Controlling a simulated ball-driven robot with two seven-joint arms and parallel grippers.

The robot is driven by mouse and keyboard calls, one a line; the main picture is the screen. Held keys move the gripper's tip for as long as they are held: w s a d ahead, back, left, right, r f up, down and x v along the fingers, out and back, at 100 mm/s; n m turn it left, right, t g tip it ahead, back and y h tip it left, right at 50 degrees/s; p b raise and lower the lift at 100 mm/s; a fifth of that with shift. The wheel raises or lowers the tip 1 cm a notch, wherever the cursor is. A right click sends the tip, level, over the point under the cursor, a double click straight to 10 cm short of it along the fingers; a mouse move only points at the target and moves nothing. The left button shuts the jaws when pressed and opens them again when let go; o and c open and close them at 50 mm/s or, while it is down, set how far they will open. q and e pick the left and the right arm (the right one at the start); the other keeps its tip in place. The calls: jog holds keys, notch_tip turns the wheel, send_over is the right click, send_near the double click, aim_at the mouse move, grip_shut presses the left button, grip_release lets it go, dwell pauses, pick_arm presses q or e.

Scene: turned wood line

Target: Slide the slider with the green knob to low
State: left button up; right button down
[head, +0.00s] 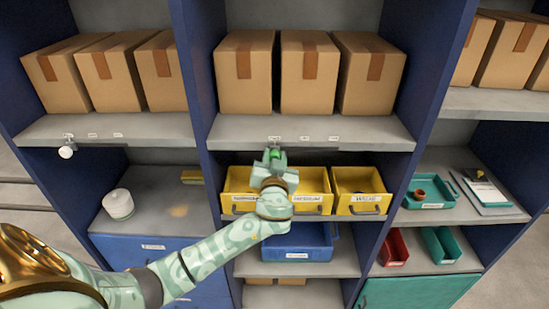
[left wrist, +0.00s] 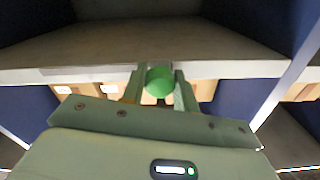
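The green knob (head: 275,153) hangs under the front edge of the middle bay's upper shelf (head: 350,133), near the left end of that edge. It lies below the leftmost of several small white labels, whose words are too small to read. My left gripper (head: 274,156) reaches up to the knob from below. In the left wrist view, the round green knob (left wrist: 159,82) sits between the two fingers (left wrist: 160,86), which appear to touch it on both sides. The slider's track is mostly hidden. My right gripper is not in view.
Cardboard boxes (head: 246,75) stand on the upper shelves. Yellow bins (head: 360,190) and a blue bin (head: 300,240) lie below the gripper. A white knob (head: 67,151) hangs under the left bay's shelf. A blue upright (head: 197,80) stands close left of the gripper.

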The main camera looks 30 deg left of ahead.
pick_arm(q)
grip_shut()
jog(key=w+d+b, duration=0.1)
jog(key=d+b, duration=0.1)
jog(key=w+d+b, duration=0.2)
jog(key=b, duration=0.1)
jog(key=w+d+b, duration=0.1)
jog(key=d+b, duration=0.1)
jog(key=d, duration=0.1)
jog(key=shift+w, duration=0.15)
jog(key=shift+a, duration=0.15)
jog(key=o, duration=1)
grip_release()
